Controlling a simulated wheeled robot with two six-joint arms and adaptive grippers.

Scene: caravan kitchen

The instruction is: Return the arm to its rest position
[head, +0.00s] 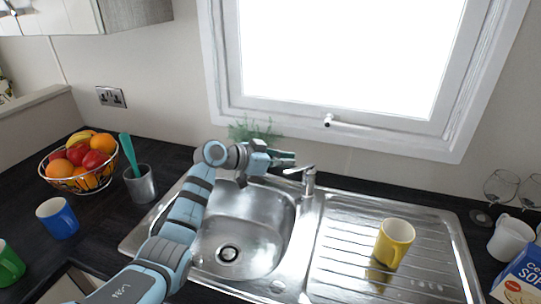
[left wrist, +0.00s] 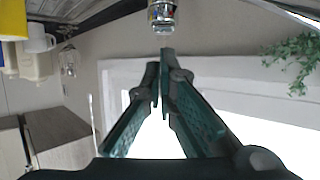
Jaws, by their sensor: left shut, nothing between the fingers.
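My left arm (head: 180,220) reaches in from the bottom left of the head view, over the left part of the sink. My left gripper (head: 288,160) is above the back of the sink, close to the tap (head: 309,180), and points right. In the left wrist view its fingers (left wrist: 163,60) meet at the tips with nothing between them. The metal tap end (left wrist: 162,16) shows just beyond the fingertips there; I cannot tell whether they touch. My right gripper is in neither view.
A yellow mug (head: 393,243) stands on the drainboard (head: 345,220). Left are a fruit bowl (head: 108,178), a grey cup (head: 141,186) with a teal utensil, a blue mug (head: 58,218) and a green mug (head: 8,264). A plant (head: 252,130) is behind my gripper, below the window (head: 345,60).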

